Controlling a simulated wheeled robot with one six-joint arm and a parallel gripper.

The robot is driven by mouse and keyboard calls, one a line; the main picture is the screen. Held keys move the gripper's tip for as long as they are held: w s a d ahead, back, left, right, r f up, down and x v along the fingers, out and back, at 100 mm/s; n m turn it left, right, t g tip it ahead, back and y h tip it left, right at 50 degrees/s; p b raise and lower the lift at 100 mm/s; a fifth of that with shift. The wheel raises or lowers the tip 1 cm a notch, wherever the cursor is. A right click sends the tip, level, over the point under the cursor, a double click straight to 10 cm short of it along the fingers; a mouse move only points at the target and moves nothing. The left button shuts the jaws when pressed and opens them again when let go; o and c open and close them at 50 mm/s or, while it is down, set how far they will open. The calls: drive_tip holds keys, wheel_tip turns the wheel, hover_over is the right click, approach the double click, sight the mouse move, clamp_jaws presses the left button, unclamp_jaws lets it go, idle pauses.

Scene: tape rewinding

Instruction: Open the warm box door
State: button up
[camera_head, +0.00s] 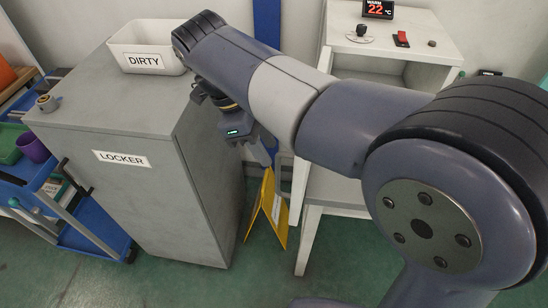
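The warm box (395,62) is the white cabinet at the upper right, with a display (378,9) reading "WARM 22 °C" on its top. My arm crosses in front of it and hides much of its front, so I cannot tell how its door stands. My gripper (262,152) hangs pointing down between the grey locker and the white cabinet, left of the cabinet. Its fingers are small and partly hidden, and their opening is unclear. I see nothing held in it.
A yellow folding sign (268,208) stands on the green floor. A blue cart (85,235) is at far left. Floor in front is clear.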

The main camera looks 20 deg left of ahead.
drive_tip(key=shift+v, duration=1.9)
drive_tip(key=shift+f, duration=0.15)
hover_over(278, 190)
drive_tip(key=f, duration=0.9)
drive_tip(key=shift+w+f, duration=0.3)
drive_tip(key=shift+f, duration=0.1)
drive_tip(key=shift+d+b, duration=0.3)
drive_tip(key=shift+b, duration=0.05)
drive_tip(key=shift+s+r, duration=0.1)
